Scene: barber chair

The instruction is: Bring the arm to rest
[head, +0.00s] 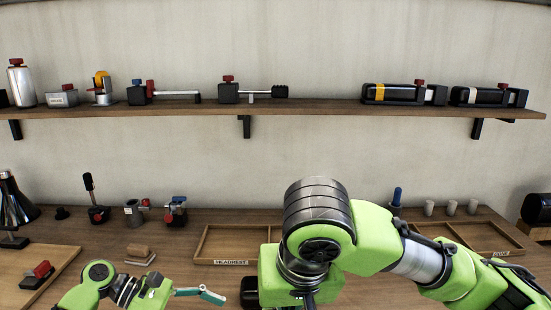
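My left arm (100,284) is low at the bottom left edge, its green links partly cut off by the frame. A thin teal and grey piece (205,295) extends to the right from its end; I cannot tell whether it is held. The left gripper's fingers are not clear. My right arm (372,242) comes in from the right, and its large grey-ringed joint (318,208) stands before the bench at centre. Its lower end points down out of the frame, so its gripper is not visible.
The wooden bench (90,229) carries a tray labelled headrest (198,247), a right-hand tray (507,244), a board (62,262) and small fittings. The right arm hides part of the bench. A wall shelf (320,107) above holds several mechanical parts.

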